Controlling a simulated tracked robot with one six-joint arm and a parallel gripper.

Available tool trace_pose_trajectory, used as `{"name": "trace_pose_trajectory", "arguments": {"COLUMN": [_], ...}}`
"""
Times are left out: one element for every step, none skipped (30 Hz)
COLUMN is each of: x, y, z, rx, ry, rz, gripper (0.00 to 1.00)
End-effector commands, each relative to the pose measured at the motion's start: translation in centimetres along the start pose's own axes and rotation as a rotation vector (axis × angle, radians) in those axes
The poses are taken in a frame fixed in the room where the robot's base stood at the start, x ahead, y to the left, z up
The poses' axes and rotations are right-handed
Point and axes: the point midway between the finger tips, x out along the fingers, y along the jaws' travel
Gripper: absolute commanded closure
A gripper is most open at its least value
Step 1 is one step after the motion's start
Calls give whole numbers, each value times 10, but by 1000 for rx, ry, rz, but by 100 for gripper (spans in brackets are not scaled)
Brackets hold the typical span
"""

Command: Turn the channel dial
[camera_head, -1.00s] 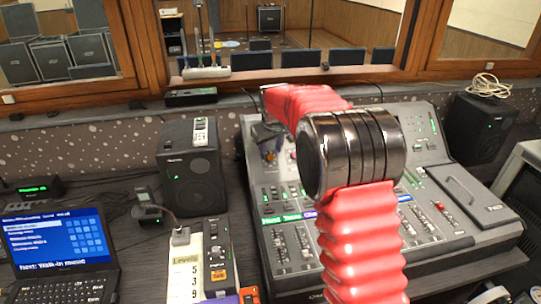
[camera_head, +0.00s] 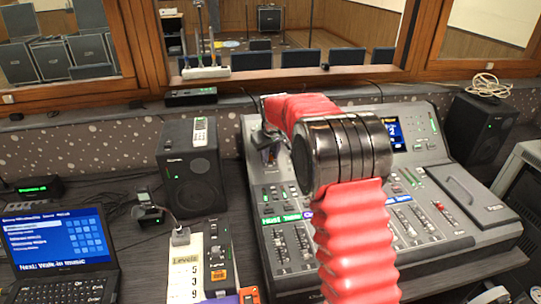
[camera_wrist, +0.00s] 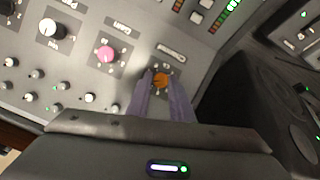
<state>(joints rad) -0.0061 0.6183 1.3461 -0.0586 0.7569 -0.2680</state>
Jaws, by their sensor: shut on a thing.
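An orange dial (camera_wrist: 161,79) sits on the mixing console's sloping panel, at the centre of the wrist view. My gripper (camera_wrist: 160,90) is shut on the orange dial, with one purple-grey finger on each side of it. A pink dial (camera_wrist: 106,54) and a white dial (camera_wrist: 48,28) stand to its left, apart from the fingers. In the head view my gripper (camera_head: 267,141) is at the console's upper left, partly hidden behind my red arm.
The mixing console (camera_head: 480,240) has several faders and a small blue-lit screen (camera_head: 393,132). Black speakers stand at its left (camera_head: 190,165) and right (camera_head: 480,128).

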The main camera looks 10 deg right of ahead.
Motion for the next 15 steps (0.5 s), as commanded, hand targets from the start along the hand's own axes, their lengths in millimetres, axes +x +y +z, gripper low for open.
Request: {"name": "trace_pose_trajectory", "arguments": {"x": [0, 0, 0, 0, 0, 0, 0, 0, 0, 0, 0, 0, 0, 0, 0], "y": [0, 0, 0, 0, 0, 0, 0, 0, 0, 0, 0, 0, 0, 0, 0], "z": [0, 0, 0, 0, 0, 0, 0, 0, 0, 0, 0, 0, 0, 0, 0], "rx": [0, 0, 0, 0, 0, 0, 0, 2, 11, 22, 34, 46, 50, 51, 50], "ry": [0, 0, 0, 0, 0, 0, 0, 0, 0, 1, 1, 2, 2, 2, 2], "rz": [0, 0, 0, -1, -1, -1, -1, -1, -4, -8, -11, -14, -16, -16, -16], "gripper": [90, 92, 95, 97, 99, 100, 100, 100, 100, 100, 100, 100, 100, 100, 100]}}
